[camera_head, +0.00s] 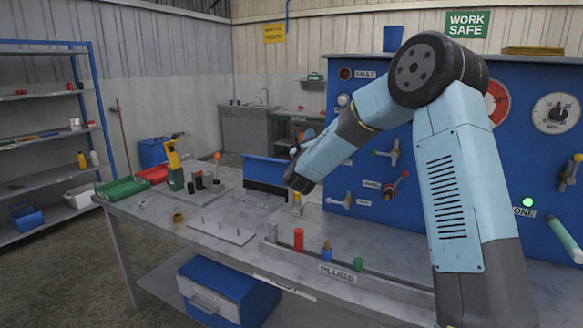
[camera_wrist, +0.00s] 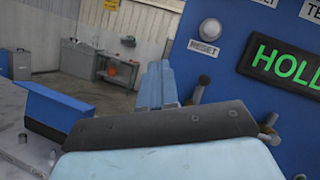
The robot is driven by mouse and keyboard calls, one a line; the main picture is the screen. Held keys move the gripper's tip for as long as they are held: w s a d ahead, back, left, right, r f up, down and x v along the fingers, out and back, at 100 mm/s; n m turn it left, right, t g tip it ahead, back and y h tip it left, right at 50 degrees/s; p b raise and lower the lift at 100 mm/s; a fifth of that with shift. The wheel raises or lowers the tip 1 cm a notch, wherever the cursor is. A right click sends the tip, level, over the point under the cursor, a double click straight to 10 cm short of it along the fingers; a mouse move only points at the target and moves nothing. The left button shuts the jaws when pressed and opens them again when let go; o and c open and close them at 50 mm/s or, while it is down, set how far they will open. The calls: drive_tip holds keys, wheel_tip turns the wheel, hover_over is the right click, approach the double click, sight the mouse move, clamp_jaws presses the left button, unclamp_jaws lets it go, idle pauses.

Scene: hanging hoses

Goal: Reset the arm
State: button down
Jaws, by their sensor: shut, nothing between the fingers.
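My arm rises at the right of the head view, bends at a dark elbow joint, and slopes down left over the workbench (camera_head: 345,275). In the wrist view, the light blue fingers of my gripper (camera_wrist: 160,84) stand close together, shut and empty. They point past the panel edge toward the far wall. Behind them, the panel shows a white button (camera_wrist: 210,31) above a RESET label and a green HOLD display (camera_wrist: 285,62).
Red (camera_head: 298,239) and green (camera_head: 358,264) plugs stand along the front rail. A pegged plate (camera_head: 222,232), a yellow tool (camera_head: 173,160) and a green tray (camera_head: 121,189) lie at left. The panel carries valve handles and gauges. A blue box (camera_head: 230,291) sits below the bench.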

drive_tip(key=s+d+r+n+g+y, duration=0.1)
drive_tip(key=s+r+n+g+y, duration=0.25)
drive_tip(key=s+n, duration=0.55)
drive_tip(key=s+d+r+n+g+y, duration=0.1)
drive_tip(key=s+r+n+g+y, duration=0.2)
drive_tip(key=s+n, duration=0.6)
drive_tip(key=s+d+f+n+g, duration=0.3)
drive_tip(key=s+d+n, duration=0.1)
drive_tip(key=s, duration=0.7)
drive_tip(key=s+d+f+n+g+h, duration=0.1)
drive_tip(key=s+d+f+n+g, duration=0.2)
drive_tip(key=s, duration=0.9)
drive_tip(key=s+d+f+n+g, duration=0.3)
drive_tip(key=s+d+n, duration=0.3)
drive_tip(key=s, duration=0.6)
drive_tip(key=shift+d+f+n+g, duration=0.25)
drive_tip(key=shift+d+n+g, duration=0.1)
drive_tip(key=shift+n, duration=0.55)
